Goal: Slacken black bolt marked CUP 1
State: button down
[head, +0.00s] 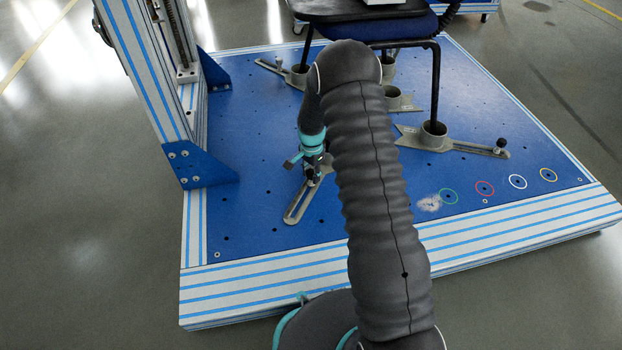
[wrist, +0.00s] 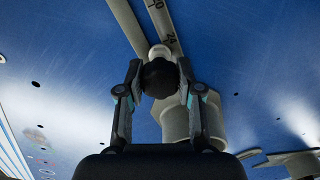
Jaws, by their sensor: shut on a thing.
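In the wrist view a round black bolt head (wrist: 158,78) sits between the fingertips of my gripper (wrist: 160,86). The fingers are shut on its two sides. The bolt stands on a grey slotted bracket (wrist: 128,25) with a numbered scale, and a grey cup (wrist: 211,125) is just behind my right finger. In the head view my gripper (head: 313,163) points down over the near slotted bracket (head: 298,208). My arm hides that bracket's cup there. No CUP 1 marking is legible.
A black chair frame (head: 436,85) stands on the blue platform (head: 250,215), with a leg in the right cup (head: 433,135). Another black bolt (head: 501,144) is on the right bracket. A striped upright (head: 150,80) rises at left. Coloured rings (head: 485,188) mark the front right.

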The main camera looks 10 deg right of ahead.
jog(key=shift+n, duration=0.7)
jog(key=shift+n, duration=2)
jog(key=shift+n, duration=2)
jog(key=n, duration=0.4)
